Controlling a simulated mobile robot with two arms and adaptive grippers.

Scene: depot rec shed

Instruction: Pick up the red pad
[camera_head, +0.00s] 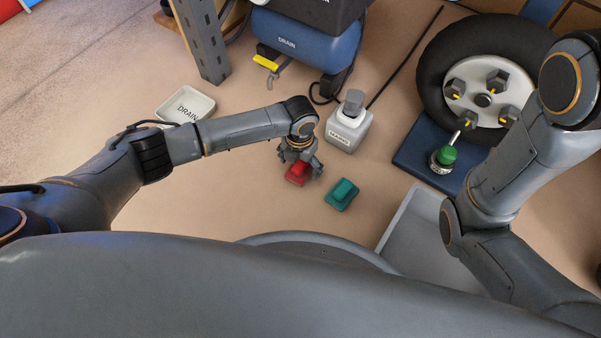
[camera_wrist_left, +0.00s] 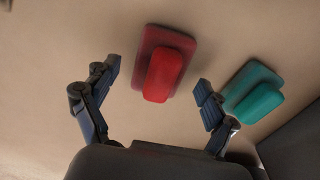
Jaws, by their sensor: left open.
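The red pad (camera_head: 296,174) lies on the tan floor, a flat base with a raised block on top. My left gripper (camera_head: 301,170) is right above it and partly covers it in the head view. In the left wrist view the red pad (camera_wrist_left: 165,64) lies ahead of and between the open fingers of my left gripper (camera_wrist_left: 158,92), with nothing held.
A teal pad (camera_head: 342,194) lies just right of the red one, and close to a finger in the left wrist view (camera_wrist_left: 254,93). A grey tray (camera_head: 405,222) and wheel (camera_head: 447,50) are to the right; a DRAIN tray (camera_head: 205,103) is left.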

